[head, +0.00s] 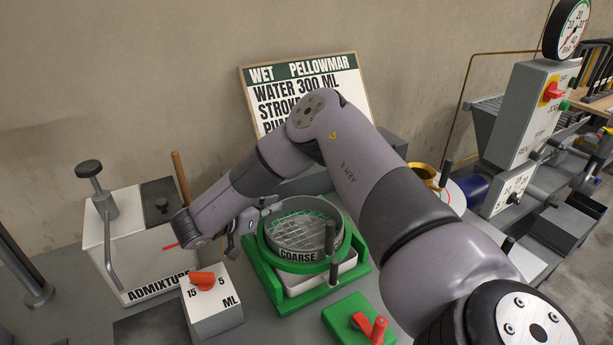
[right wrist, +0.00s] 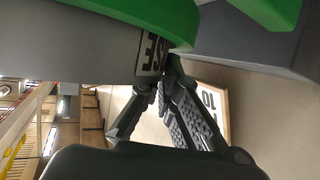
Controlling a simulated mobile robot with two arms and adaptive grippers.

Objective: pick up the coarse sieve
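The coarse sieve (head: 283,229) is a round grey pan with a wire mesh floor and a label reading COARSE. It sits in a green ring stand (head: 277,289). Dark upright posts stand at its right side. My right gripper (head: 248,228) is at the sieve's left side, close to its rim. In the right wrist view, the fingers (right wrist: 165,85) converge beside the sieve's grey wall (right wrist: 70,50) and label. The fingertips are partly hidden, so I cannot tell whether they touch or hold anything. My left gripper is out of view.
A white ADMIXTURE box (head: 135,255) and a dosing block with a red knob (head: 212,308) stand at left. A green block with a red lever (head: 350,318) is in front. A sign (head: 290,85) leans behind. A gauged machine (head: 525,115) stands at right.

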